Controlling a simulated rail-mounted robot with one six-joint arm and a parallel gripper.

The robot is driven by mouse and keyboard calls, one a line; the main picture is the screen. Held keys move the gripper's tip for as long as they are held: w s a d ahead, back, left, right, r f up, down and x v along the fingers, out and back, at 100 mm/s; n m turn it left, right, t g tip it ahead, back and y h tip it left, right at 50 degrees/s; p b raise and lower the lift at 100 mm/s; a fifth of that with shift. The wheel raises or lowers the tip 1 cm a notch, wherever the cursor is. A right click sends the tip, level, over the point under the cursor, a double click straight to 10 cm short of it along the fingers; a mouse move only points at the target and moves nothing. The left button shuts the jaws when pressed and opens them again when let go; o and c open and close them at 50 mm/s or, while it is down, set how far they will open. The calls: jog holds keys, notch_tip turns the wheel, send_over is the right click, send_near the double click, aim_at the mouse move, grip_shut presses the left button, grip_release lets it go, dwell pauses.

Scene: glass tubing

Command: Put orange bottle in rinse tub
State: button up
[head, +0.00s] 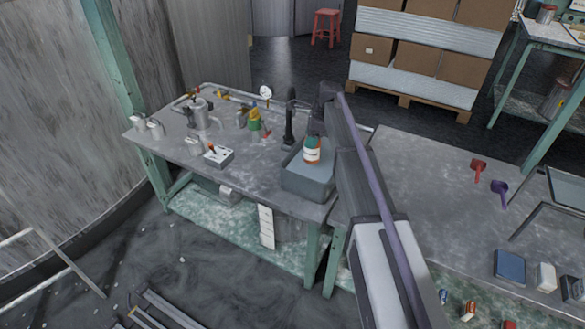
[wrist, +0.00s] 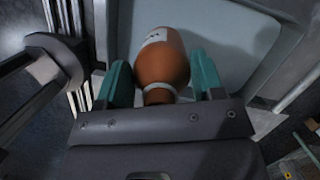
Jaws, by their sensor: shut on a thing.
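The orange bottle (head: 312,150) has a white label and shows at the rinse tub in the head view. In the wrist view the orange bottle (wrist: 162,60) sits between the two teal fingers of my gripper (wrist: 163,85), which is shut on it near its neck end. The rinse tub (head: 305,182) is a grey-blue basin on the table, and the bottle is over its opening. The tub's pale interior (wrist: 215,35) fills the back of the wrist view. I cannot tell whether the bottle touches the tub floor. My arm hides the right side of the tub.
A dark upright post (head: 289,125) stands just behind the tub. A metal vessel (head: 200,114), a small control box (head: 218,156) and a yellow-green item (head: 254,122) stand to the left. On the right table lie a red scoop (head: 478,168) and a purple scoop (head: 499,190).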

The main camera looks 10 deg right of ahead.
aim_at(311, 160)
jog(key=shift+s+f, duration=0.1)
jog(key=shift+f, duration=0.15)
jog(key=shift+s+d+f, duration=0.1)
jog(key=shift+f, duration=0.05)
notch_tip(311, 160, down, 6)
jog(key=b, duration=0.6)
jog(key=shift+d, duration=0.15)
notch_tip(311, 160, down, 4)
jog(key=b, duration=0.4)
jog(key=shift+r, duration=0.3)
jog(key=shift+f, duration=0.25)
jog(key=o, duration=1.1)
jog(key=shift+r, duration=0.1)
